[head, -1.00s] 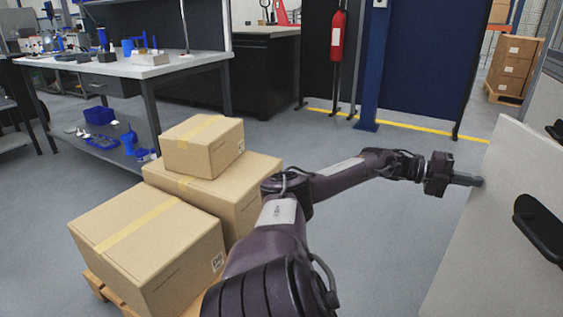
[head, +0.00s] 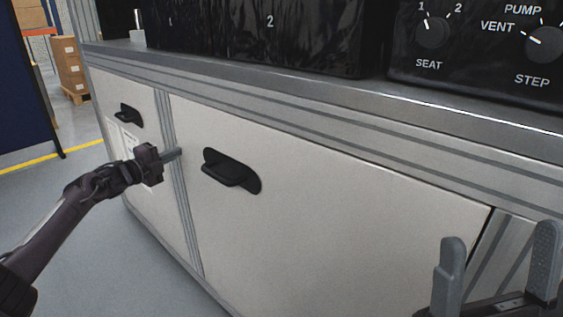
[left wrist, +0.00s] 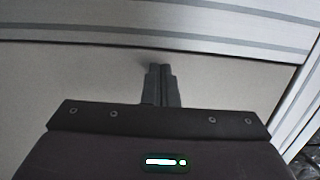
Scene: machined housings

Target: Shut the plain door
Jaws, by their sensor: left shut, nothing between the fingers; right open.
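The plain door (head: 340,215) is a pale panel with a black handle (head: 232,171), at the middle of the head view. It looks about flush with the cabinet frame; a dark seam shows along its right edge. My left gripper (head: 176,153) is shut and empty, its tips by the door's left edge and the metal post. In the left wrist view its closed fingers (left wrist: 159,70) point at a pale panel just below a seam; I cannot tell whether they touch it. My right gripper (head: 500,240) is open and empty at the lower right, in front of the cabinet.
A second door (head: 146,180) with paper labels and a black handle (head: 130,115) is left of the post (head: 178,170). A metal-edged worktop (head: 330,85) with black control panels (head: 470,45) is above. Floor (head: 95,240) at the left is clear; cartons (head: 70,68) stand far off.

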